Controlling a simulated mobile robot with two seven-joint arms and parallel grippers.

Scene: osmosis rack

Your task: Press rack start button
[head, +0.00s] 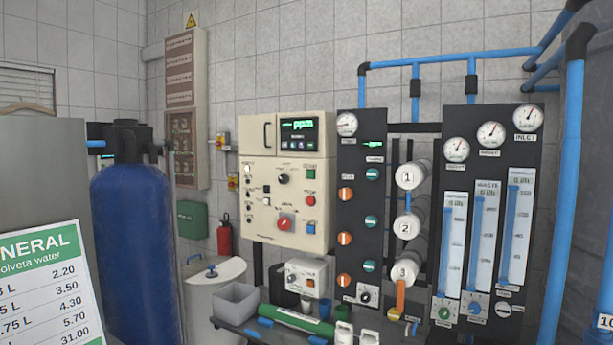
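The osmosis rack stands in the middle and right of the head view. Its cream control box (262,205) carries a lit display (299,131) with green "ppm" text. Down its right side are a green button (311,174), a red button (311,200) and a blue button (311,227). A larger red knob (285,223) and a black knob (284,179) sit left of them. The small labels are too small to read, so I cannot tell which button is marked start. Neither of my grippers is in view.
A bench (232,324) below the rack holds a grey bin (236,304), a green cylinder (297,321) and a small white device (306,278). A blue tank (133,250) and a price sign (45,285) stand left. Black panels (361,205) with valves and gauges stand right of the box.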

